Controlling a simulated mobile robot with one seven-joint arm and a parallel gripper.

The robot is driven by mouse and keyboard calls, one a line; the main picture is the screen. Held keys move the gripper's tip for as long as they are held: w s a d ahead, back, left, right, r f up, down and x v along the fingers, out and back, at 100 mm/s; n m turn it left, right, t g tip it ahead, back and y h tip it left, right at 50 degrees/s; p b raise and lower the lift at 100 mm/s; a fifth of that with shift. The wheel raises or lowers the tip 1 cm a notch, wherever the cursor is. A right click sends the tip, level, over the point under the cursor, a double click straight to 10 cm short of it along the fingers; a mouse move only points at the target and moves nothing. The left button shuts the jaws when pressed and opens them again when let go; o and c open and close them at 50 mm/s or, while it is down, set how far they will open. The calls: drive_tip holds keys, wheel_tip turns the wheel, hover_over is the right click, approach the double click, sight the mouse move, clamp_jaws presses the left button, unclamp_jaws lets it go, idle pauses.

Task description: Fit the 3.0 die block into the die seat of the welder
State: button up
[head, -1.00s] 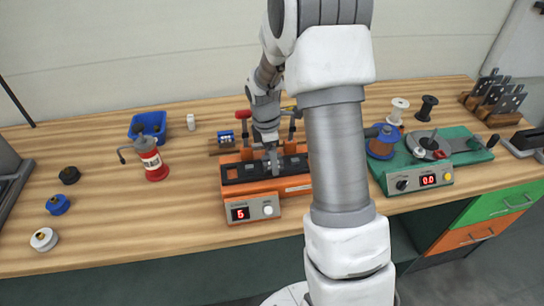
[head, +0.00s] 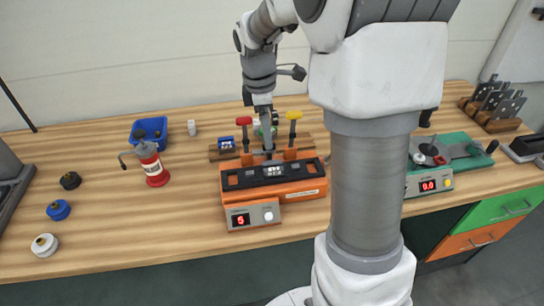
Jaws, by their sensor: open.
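The orange welder (head: 295,190) stands mid-table with a dark top bed, and its front display reads 5. A small dark block with white marks (head: 273,171) sits at the middle of the bed, in the seat area. It looks like the die block, but its label is too small to read, and I cannot tell whether it is fully down. My gripper (head: 268,154) is open, just above and behind this block, and appears apart from it. The fingers are small and partly merge with the welder's dark parts.
A red-topped lever (head: 244,121) and a yellow-topped lever (head: 294,115) rise at the welder's back. Behind it, a wooden rack (head: 221,155) holds a blue block (head: 226,143).

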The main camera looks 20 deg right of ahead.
drive_tip(key=s+a+r+m+t, duration=0.1)
drive_tip(key=s+a+r+m, duration=0.1)
drive_tip(key=s, duration=0.5)
drive_tip(key=s+a+r+m+t, duration=0.2)
drive_tip(key=s+a+r+m, duration=0.1)
drive_tip(key=s+m, duration=0.4)
drive_tip(key=s+a+r+m+t+y, duration=0.1)
drive_tip(key=s+a+r+m+t, duration=0.1)
drive_tip(key=s+r+m, duration=0.2)
drive_tip(key=s+m, duration=0.1)
drive_tip(key=s, duration=0.2)
drive_tip(key=shift+s+a+r, duration=0.15)
drive_tip(key=shift+s+r, duration=0.1)
drive_tip(key=shift+s, duration=0.15)
